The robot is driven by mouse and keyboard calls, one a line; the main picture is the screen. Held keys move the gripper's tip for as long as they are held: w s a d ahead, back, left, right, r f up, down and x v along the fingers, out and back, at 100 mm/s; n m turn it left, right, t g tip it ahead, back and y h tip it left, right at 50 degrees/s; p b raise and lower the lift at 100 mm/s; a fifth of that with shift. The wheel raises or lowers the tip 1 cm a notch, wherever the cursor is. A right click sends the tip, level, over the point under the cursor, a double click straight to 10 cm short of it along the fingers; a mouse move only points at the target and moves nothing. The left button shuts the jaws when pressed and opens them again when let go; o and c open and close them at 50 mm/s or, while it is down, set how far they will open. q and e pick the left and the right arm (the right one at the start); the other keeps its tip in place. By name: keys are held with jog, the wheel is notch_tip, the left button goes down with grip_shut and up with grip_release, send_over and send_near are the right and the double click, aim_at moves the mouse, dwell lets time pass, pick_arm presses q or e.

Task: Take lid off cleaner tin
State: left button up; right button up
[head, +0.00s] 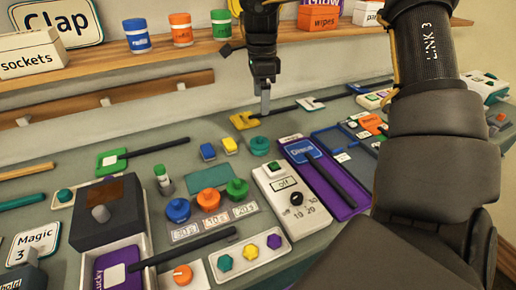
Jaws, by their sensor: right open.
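Three lidded tins stand in a row on the wooden shelf: a blue-lidded tin (138,36), an orange-lidded tin (181,30) and a green-lidded tin (221,25). The labels are too small to read surely, so I cannot tell which is the cleaner tin. All three lids are on. My right gripper (265,103) points down over the back of the bench, right of and below the green-lidded tin. It is open, seen nearly edge-on, with nothing between its fingers, and apart from the tins. My left gripper is out of view.
The shelf (100,68) also bears a sockets box (30,56) and a wipes box (319,18). Below, the bench holds a yellow-ended paddle (244,121), coloured knobs, a grey switch box (279,181) and a purple tray (330,196). My right arm covers the right side.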

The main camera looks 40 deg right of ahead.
notch_tip(320, 180, down, 2)
jog(key=b, duration=0.1)
send_over(260, 137)
jog(key=shift+w+d+f+b, duration=0.1)
jog(key=shift+d+f+b, duration=0.1)
jog(key=shift+f, duration=1.3)
jog(key=shift+d+f+b, duration=0.15)
jog(key=shift+f, duration=1.35)
jog(key=shift+a+f, duration=0.15)
jog(key=shift+f, duration=0.2)
notch_tip(260, 137, down, 4)
jog(key=shift+a+f, duration=0.1)
jog(key=shift+f, duration=0.05)
jog(key=c, duration=0.7)
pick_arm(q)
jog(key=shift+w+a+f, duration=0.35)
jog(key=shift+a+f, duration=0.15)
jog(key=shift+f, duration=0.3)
pick_arm(e)
jog(key=shift+c, duration=1.4)
